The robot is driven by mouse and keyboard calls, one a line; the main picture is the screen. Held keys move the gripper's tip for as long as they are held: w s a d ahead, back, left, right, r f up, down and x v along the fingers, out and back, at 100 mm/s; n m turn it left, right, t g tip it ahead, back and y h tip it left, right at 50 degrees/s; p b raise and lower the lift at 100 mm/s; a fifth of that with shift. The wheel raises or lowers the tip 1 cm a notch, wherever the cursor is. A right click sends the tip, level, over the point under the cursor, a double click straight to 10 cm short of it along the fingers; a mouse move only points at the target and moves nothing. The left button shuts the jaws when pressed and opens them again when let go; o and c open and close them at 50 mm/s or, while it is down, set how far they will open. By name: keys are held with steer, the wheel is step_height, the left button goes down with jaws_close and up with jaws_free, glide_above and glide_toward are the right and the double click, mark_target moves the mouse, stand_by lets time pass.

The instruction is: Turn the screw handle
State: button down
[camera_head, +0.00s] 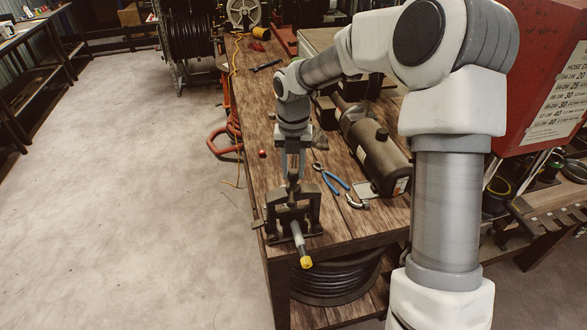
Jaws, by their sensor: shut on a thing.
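The hose crimper (314,214) is a dark metal frame standing near the front left corner of the wooden bench. The screw handle (293,190) is at the top of its upright screw and is partly hidden by my gripper. My gripper (292,176) points straight down from above and is shut on the screw handle. A grey rod or hose piece with a yellow end (304,256) passes through the frame and sticks out toward the front, past the bench edge.
Blue-handled pliers (335,183) lie right of the crimper, near a dark cylindrical tank (375,147). A small red object (262,153) lies near the left edge of the wooden bench (345,230). A red cabinet (545,70) stands at right. The floor at left is clear.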

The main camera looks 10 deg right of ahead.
mark_target(294, 172)
steer(key=shift+s+d+f, duration=0.15)
steer(key=shift+s+f, duration=0.05)
steer(key=shift+f, duration=0.15)
steer(key=c, duration=1)
jaws_free()
steer(key=o, duration=0.4)
steer(key=shift+w, duration=0.2)
steer(key=shift+r, duration=0.15)
step_height(294, 172, up, 18)
steer(key=b, duration=0.1)
steer(key=shift+f, duration=0.25)
